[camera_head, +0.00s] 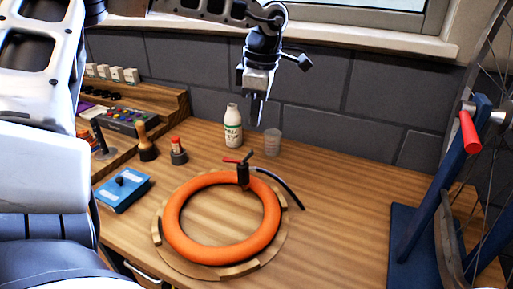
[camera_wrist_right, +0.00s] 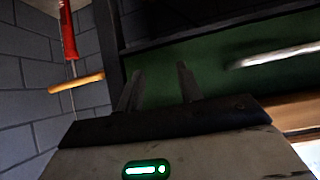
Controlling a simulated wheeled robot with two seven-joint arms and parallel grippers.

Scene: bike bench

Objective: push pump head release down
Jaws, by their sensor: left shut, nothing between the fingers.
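The pump head (camera_head: 243,173) is a small dark body standing at the far side of the orange tube (camera_head: 187,243). A red lever (camera_head: 231,160) sticks out to its left at the top, and a dark piece slants up to the right. A black hose (camera_head: 283,187) runs from it to the right. My left gripper (camera_head: 259,118) points down with its fingers shut and empty, above and behind the pump head, apart from it. My right gripper (camera_wrist_right: 158,82) shows only in the right wrist view, its fingers apart with nothing between them.
The tube lies on a round wooden ring (camera_head: 284,238). A white bottle (camera_head: 233,127) and clear cup (camera_head: 272,142) stand behind. A blue box (camera_head: 123,189) lies left. A blue stand (camera_head: 418,238) with a wheel is at right. The bench between ring and stand is clear.

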